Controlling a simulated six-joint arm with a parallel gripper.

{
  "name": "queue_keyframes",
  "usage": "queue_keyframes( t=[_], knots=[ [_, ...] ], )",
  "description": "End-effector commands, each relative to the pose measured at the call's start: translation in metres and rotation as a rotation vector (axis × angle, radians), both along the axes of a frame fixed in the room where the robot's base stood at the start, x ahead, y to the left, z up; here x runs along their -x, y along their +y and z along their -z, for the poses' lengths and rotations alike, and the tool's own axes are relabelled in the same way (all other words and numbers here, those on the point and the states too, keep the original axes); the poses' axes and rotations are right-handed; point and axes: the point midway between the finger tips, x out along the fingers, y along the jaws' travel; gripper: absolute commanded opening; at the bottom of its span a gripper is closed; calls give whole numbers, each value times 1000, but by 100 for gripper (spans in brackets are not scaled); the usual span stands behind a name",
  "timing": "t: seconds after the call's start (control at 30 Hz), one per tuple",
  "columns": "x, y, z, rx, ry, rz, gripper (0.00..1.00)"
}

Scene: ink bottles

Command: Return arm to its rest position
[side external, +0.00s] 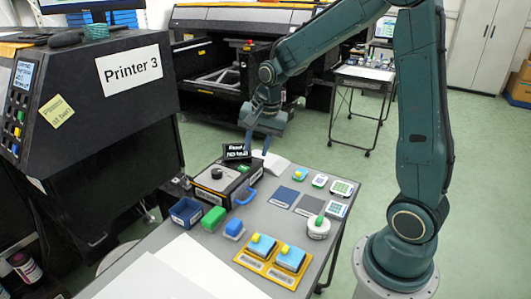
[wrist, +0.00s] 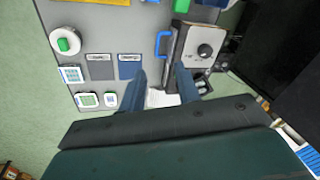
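My gripper (side external: 257,148) hangs above the far end of the grey table (side external: 185,248), fingers pointing down, near a small black sign (side external: 236,152) and a white open booklet (side external: 275,165). In the wrist view my gripper (wrist: 160,72) has its two blue-grey fingers spread apart, with nothing held between them. The booklet (wrist: 160,98) shows beyond the fingers, partly covered. My arm is raised and bent, reaching over the table from the base at the right.
A black box with a dial (side external: 216,173) and blue handle (side external: 245,197) stands close by my gripper. A blue bin (side external: 186,213), green block (side external: 213,219), yellow tray (side external: 258,268) and round white container (side external: 318,228) are nearer. Printer 3 (side external: 110,105) rises at left.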

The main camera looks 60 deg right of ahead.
Motion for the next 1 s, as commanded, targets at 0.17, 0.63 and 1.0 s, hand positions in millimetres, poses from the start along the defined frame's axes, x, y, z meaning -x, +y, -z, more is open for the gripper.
queue_keyframes(
  t=[0.17, 0.63, 1.0],
  knots=[
    [25, 22, -35, 55, -37, -172, 33],
    [105, 66, -93, 204, -114, -608, 33],
    [173, 89, -111, 336, -175, -938, 33]
  ],
)
